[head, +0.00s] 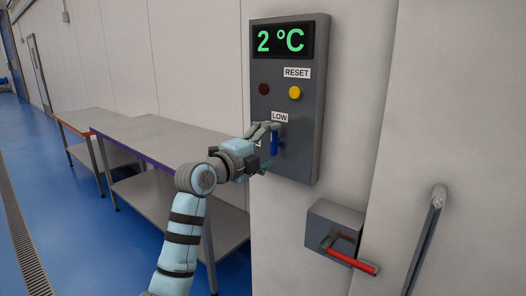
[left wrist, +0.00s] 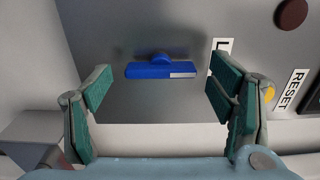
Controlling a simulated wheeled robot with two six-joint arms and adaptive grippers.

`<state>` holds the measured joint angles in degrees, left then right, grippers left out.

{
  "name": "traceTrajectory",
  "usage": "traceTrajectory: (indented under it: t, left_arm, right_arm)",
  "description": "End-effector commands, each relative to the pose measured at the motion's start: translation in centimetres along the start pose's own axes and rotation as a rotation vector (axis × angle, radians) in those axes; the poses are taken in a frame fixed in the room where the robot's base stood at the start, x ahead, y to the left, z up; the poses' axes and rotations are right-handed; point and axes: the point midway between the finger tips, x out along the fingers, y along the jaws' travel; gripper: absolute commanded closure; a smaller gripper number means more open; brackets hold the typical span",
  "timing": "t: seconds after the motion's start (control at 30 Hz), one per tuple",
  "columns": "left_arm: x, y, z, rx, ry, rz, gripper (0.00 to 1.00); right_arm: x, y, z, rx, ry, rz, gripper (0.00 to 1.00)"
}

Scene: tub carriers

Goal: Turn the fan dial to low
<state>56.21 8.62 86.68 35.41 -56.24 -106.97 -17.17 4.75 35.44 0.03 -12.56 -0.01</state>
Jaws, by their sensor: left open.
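The fan dial is a blue bar handle (head: 274,143) on the grey control panel (head: 308,155), upright below the LOW label (head: 279,117). In the left wrist view the dial (left wrist: 150,71) lies level, and its pale-marked end points right, toward the side of the partly hidden LOW label (left wrist: 217,46). My left gripper (head: 266,149) is open at the dial. In the left wrist view its fingers (left wrist: 160,78) stand on either side of the dial's ends, with gaps at both. Another label left of the dial is mostly hidden by the gripper. My right gripper is not in view.
The panel has a display (head: 282,40) reading 2 °C, a dark red round part (head: 264,89) and a yellow button (head: 295,93) under a RESET label (head: 297,72). A red-handled lever (head: 350,261) sticks out below right. Metal tables (head: 165,138) stand at left.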

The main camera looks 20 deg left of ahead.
Motion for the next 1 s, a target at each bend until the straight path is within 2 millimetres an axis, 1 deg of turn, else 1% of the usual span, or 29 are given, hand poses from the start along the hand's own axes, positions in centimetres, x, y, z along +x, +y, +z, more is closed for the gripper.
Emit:
traceTrajectory:
  t: [0.07, 0.17, 0.3, 0.4, 0.47, 0.6, 1.0]
  left_arm:
    - [-1.3, 0.1, 0.1, 0.003, -0.002, 0.0, 0.24]
    - [-3.9, 0.1, 0.0, 0.006, -0.003, -0.001, 0.24]
    - [-7.9, 0.1, -0.1, 0.008, -0.002, 0.001, 0.24]
    - [-10.1, 0.1, -0.1, 0.007, -0.003, 0.003, 0.24]
    - [-11.0, 0.1, -0.1, 0.005, -0.003, 0.003, 0.24]
    - [-11.8, 0.1, -0.2, 0.001, 0.001, 0.003, 0.24]
    - [-11.7, 0.1, -0.2, -0.017, 0.0, 0.002, 0.24]
  right_arm:
    - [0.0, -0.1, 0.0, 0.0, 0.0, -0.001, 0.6]
    - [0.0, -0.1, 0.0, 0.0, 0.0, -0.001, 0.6]
    - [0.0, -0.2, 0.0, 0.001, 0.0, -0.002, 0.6]
    - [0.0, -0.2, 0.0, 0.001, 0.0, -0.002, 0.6]
    - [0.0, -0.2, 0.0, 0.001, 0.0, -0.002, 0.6]
    - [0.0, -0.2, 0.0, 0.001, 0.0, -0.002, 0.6]
    - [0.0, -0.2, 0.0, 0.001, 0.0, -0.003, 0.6]
